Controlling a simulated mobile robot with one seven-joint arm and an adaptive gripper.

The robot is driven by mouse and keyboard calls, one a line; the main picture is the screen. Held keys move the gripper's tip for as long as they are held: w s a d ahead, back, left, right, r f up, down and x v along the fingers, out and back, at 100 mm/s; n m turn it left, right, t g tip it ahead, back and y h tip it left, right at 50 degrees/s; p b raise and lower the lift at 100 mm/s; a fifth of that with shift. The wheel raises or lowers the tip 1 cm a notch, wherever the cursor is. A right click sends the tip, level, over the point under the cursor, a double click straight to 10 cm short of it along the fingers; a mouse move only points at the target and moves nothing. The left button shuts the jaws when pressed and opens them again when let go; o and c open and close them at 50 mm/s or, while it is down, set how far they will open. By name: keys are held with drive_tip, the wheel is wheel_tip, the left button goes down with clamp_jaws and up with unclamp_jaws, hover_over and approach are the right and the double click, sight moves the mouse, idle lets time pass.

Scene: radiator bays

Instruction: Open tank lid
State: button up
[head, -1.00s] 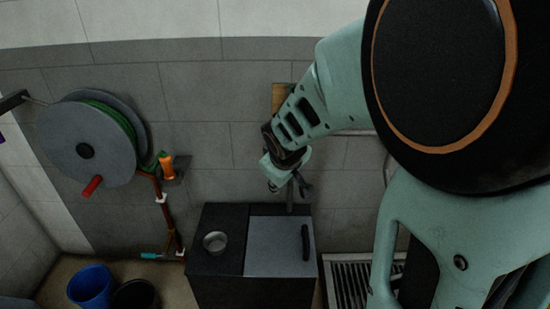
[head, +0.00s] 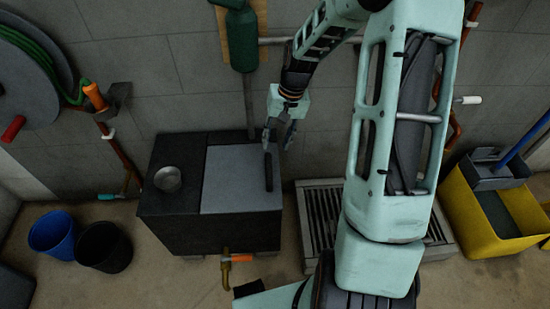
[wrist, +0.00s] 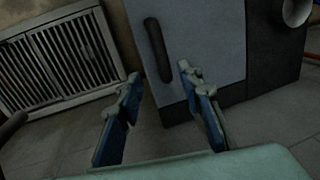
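The tank (head: 210,230) is a dark box standing against the wall, with a flat grey lid (head: 232,180) over the right part of its top. The lid lies closed; it also shows in the wrist view (wrist: 205,35). A black bar handle (head: 268,172) runs along the lid's right edge. My gripper (head: 280,138) is at the handle's far end in the head view, pointing down. In the wrist view my gripper (wrist: 160,78) is open and empty, and the handle (wrist: 156,50) shows beyond and between the blue-padded fingertips. I see no contact.
A metal cup (head: 168,179) sits on the tank's left top. An orange-handled tap (head: 238,258) sticks out in front. A floor grate (head: 318,215) lies right of the tank. Blue (head: 52,232) and black (head: 104,246) buckets stand left. A yellow mop bucket (head: 470,225) stands right.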

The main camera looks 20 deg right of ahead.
sight(269, 165)
drive_tip(key=f+b, duration=0.1)
drive_tip(key=f, duration=0.2)
drive_tip(key=a+f+b, duration=0.1)
drive_tip(key=f, duration=0.3)
drive_tip(key=a+f+b, duration=0.1)
drive_tip(key=f, duration=0.2)
drive_tip(key=shift+w+f, duration=0.25)
drive_tip(key=shift+f, duration=0.1)
clamp_jaws()
